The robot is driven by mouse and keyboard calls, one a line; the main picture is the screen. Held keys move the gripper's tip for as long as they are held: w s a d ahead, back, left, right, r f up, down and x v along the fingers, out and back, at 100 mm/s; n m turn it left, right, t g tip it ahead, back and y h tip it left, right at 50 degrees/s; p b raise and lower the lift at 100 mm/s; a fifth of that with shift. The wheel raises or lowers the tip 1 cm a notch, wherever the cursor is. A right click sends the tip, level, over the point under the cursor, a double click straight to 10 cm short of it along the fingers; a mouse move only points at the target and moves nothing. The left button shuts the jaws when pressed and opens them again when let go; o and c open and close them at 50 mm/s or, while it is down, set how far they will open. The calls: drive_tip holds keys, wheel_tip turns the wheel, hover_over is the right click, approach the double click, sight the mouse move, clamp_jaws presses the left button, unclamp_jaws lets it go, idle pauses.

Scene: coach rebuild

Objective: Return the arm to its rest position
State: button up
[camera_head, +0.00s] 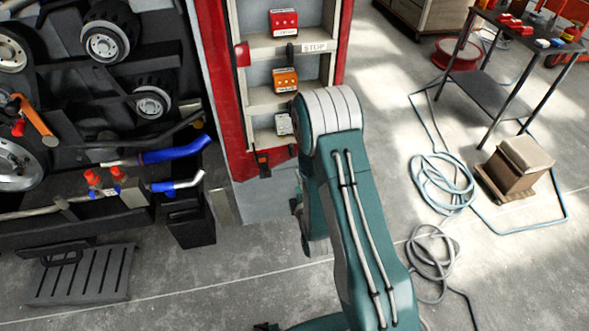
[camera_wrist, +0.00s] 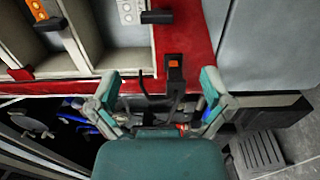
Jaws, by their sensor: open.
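My gripper (camera_wrist: 160,98) shows in the wrist view with its two teal-tipped fingers spread wide apart. Nothing is held between them. My teal arm (camera_head: 362,230) reaches forward in the head view toward the red-framed cabinet; the gripper is mostly hidden behind it there. Beyond the fingers in the wrist view is a black lever with an orange patch (camera_wrist: 174,68) on the cabinet's red edge. The same lever shows in the head view (camera_head: 263,163). Whether the fingers touch anything is not clear.
The cabinet holds a red switch box (camera_head: 284,22), an orange one (camera_head: 285,80) and a white one (camera_head: 284,124). Left is an engine bay with pulleys (camera_head: 106,42) and a blue hose (camera_head: 177,150). Right are a coiled hose (camera_head: 443,184), a box (camera_head: 516,168) and a tool table (camera_head: 508,76).

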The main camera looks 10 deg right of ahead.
drive_tip(key=shift+s, duration=0.35)
wheel_tip(320, 180, up, 17)
drive_tip(key=m+g, duration=0.6)
drive_tip(key=m, duration=0.3)
drive_tip(key=s+r+m+g, duration=0.3)
drive_tip(key=s+r+m, duration=0.1)
drive_tip(key=s, duration=0.8)
drive_tip(key=s+r+m+g, duration=0.3)
drive_tip(key=s+r+m, duration=0.2)
drive_tip(key=s, duration=0.7)
drive_tip(key=shift+s+d+r, duration=0.35)
drive_tip(key=shift+d+r, duration=0.05)
drive_tip(key=shift+r, duration=0.4)
